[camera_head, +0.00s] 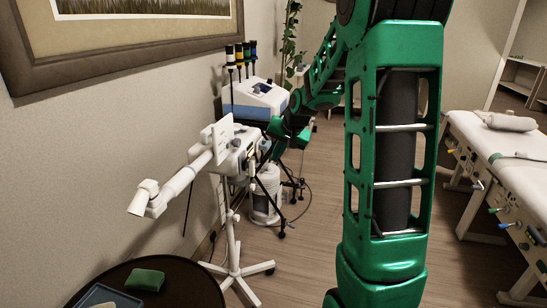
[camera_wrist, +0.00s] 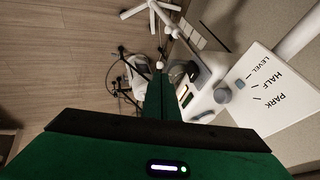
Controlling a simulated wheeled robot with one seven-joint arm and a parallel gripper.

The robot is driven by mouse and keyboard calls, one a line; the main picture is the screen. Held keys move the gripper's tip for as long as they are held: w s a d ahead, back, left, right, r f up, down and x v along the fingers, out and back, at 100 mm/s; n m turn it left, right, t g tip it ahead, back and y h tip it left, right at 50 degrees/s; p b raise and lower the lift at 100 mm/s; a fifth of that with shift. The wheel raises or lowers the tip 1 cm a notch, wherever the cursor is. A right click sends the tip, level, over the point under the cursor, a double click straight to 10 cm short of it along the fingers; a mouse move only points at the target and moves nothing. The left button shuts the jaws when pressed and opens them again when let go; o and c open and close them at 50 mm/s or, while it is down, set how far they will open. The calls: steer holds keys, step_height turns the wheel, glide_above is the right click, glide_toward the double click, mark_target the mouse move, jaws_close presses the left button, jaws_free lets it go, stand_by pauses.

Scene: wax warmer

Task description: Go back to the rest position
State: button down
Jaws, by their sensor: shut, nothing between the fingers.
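My gripper (camera_wrist: 161,72) is shut and empty in the wrist view, its green fingers together and pointing toward the white device. In the head view, the green end of my arm reaches down to the right side of the white device (camera_head: 232,158). The fingertips are hard to make out there. The device stands on a white wheeled stand (camera_head: 234,245). In the wrist view, a white panel (camera_wrist: 278,95) marked LEVEL, HALF and PARK shows at the right, with a grey knob (camera_wrist: 223,96) beside it. I cannot tell whether the fingers touch the device.
A white and blue machine (camera_head: 256,102) stands behind. A white canister (camera_head: 266,195) is on the floor near black legs and cables. A round dark table (camera_head: 190,287) with a green cloth (camera_head: 145,280) is at front left. A treatment bed (camera_head: 500,150) is at right; floor between is clear.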

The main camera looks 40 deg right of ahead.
stand_by(0.5)
steer(key=s+a+n+g, duration=0.1)
steer(key=s+a+g, duration=0.1)
steer(key=s, duration=1)
steer(key=s+a+n+g, duration=0.1)
steer(key=s+a, duration=0.3)
steer(key=s, duration=0.9)
steer(key=s+a+n+g, duration=0.1)
steer(key=s+a+g, duration=0.2)
steer(key=s, duration=0.9)
steer(key=shift+s+a+r, duration=0.15)
steer(key=shift+s+a, duration=0.1)
steer(key=shift+a, duration=0.05)
